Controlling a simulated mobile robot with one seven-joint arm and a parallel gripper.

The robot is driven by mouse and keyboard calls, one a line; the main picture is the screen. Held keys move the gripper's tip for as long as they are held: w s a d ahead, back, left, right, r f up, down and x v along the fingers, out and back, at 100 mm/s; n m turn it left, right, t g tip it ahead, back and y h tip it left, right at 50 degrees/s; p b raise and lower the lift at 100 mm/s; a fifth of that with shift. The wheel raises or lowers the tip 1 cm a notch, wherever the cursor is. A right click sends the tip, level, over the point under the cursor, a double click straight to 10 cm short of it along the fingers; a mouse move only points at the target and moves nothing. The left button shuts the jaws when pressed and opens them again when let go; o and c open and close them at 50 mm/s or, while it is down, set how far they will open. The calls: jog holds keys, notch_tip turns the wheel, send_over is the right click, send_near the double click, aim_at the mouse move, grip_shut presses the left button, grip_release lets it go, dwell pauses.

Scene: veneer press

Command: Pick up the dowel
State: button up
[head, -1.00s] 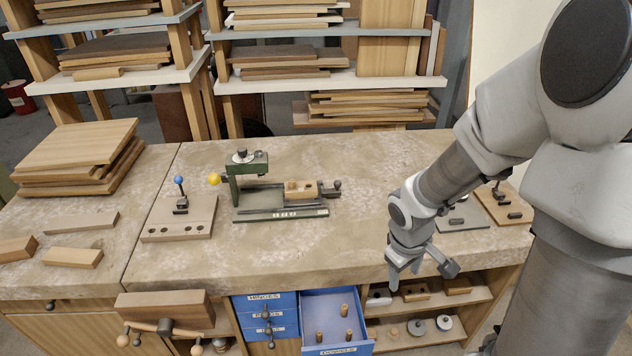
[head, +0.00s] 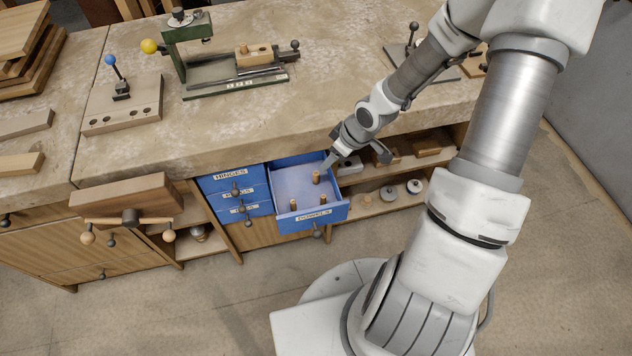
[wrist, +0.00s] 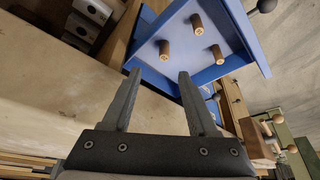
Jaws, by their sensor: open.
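Three short wooden dowels stand upright, apart from each other, in an open blue drawer (head: 296,184) labelled DOWELS. In the head view one dowel (head: 316,178) is toward the back, one (head: 293,204) at front left and one (head: 323,199) at front right. The wrist view shows them too: one (wrist: 165,50) nearest my fingers, one (wrist: 196,23) and one (wrist: 217,54) farther off. My gripper (head: 352,160) is open and empty, at the drawer's back right corner by the bench edge. In the wrist view its fingertips (wrist: 159,73) are apart, short of the dowels.
Closed blue drawers (head: 236,189) are to the left, one labelled HINGES. Open shelves (head: 395,200) with small parts are right of the drawer. The bench top (head: 240,135) overhangs behind it. A green press (head: 190,50) and a block with a blue-knobbed lever (head: 122,104) stand on the bench.

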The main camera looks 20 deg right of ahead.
aim_at(317, 173)
jog(key=b+x, duration=0.2)
jog(key=x, duration=0.3)
jog(key=shift+w+a+f, duration=0.1)
jog(key=shift+f, duration=0.3)
jog(key=b+x, duration=0.2)
jog(key=x, duration=0.1)
jog(key=b+x, duration=0.1)
jog(key=x, duration=0.1)
jog(key=shift+a, duration=0.35)
grip_shut()
